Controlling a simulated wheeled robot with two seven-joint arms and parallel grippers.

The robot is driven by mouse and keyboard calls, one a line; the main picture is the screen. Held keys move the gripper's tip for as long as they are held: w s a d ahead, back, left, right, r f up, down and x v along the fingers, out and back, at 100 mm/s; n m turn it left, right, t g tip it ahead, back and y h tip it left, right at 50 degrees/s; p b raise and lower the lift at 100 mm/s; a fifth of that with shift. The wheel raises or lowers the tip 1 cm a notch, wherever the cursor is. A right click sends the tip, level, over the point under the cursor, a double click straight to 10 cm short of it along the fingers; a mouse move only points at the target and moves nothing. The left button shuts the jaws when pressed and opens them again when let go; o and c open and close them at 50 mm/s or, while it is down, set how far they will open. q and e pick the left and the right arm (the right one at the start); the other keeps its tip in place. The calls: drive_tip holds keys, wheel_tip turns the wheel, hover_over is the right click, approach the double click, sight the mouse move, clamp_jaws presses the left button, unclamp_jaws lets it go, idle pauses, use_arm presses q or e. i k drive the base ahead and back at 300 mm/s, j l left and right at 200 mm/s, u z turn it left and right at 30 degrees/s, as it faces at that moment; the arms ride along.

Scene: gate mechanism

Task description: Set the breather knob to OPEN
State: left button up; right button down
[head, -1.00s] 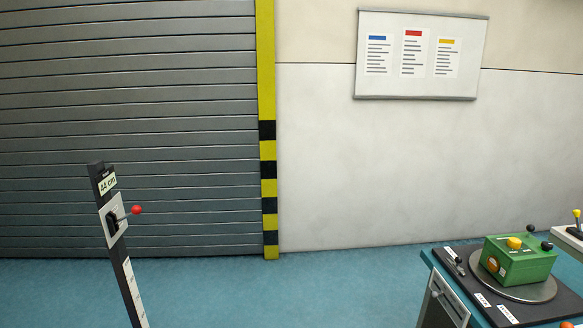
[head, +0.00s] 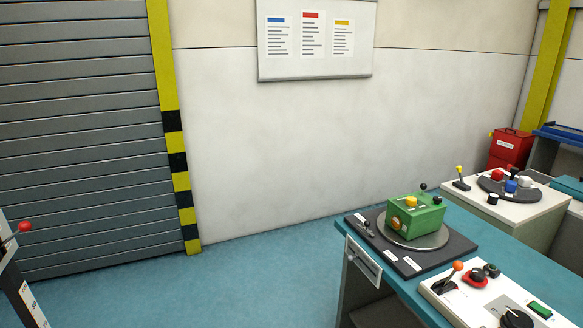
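No knob in view carries a readable breather or OPEN label. A green box (head: 415,217) stands on a round grey plate (head: 432,243) on the teal bench. It has a yellow knob (head: 411,202) on top, an orange round part (head: 399,225) on its front and a black ball on a stem (head: 423,187). A large black knob (head: 515,318) on the white panel is cut by the bottom edge. I cannot tell which is the breather knob or its setting. Neither of my grippers is in view.
A white control panel (head: 455,306) with an orange-topped lever (head: 457,266) sits on the teal bench (head: 352,236). A white table (head: 540,213) stands behind it. A post with a red ball lever (head: 25,227) is at the left. The floor (head: 255,280) between is clear.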

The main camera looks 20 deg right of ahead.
sight(410, 200)
drive_tip(key=k+j+z, duration=0.1)
drive_tip(key=z, duration=1.2)
drive_tip(key=k+l, duration=0.05)
drive_tip(key=k, duration=0.05)
